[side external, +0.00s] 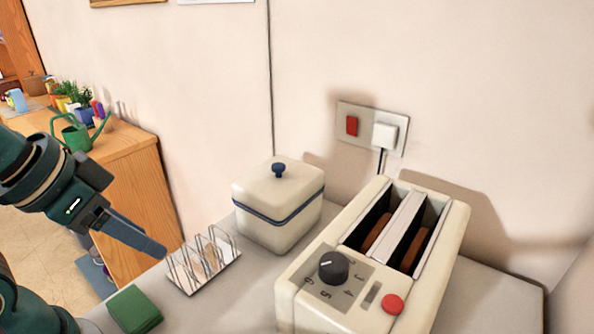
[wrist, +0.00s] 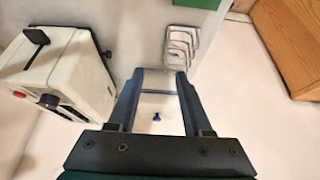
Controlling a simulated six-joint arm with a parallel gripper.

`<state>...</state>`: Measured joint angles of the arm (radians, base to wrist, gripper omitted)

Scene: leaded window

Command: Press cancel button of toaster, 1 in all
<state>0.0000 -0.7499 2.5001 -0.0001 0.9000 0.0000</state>
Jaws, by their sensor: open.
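The cream toaster (side external: 452,235) stands at the right of the counter in the side view, with a brown slice in each of its two slots. A round red button (side external: 393,304) sits on its top panel, right of a black dial (side external: 333,267) with numbers. My gripper (side external: 160,252) is at the left, above the counter near the toast rack, well away from the toaster. In the wrist view my gripper (wrist: 159,75) is open, with nothing held between its fingers.
A lidded cream box (side external: 277,207) with a blue knob stands between gripper and toaster. A wire toast rack (side external: 203,262) and a green folded cloth (side external: 134,309) are at the left. A wall socket (side external: 372,128) with a plug is behind the toaster. A wooden cabinet (side external: 140,190) stands further left.

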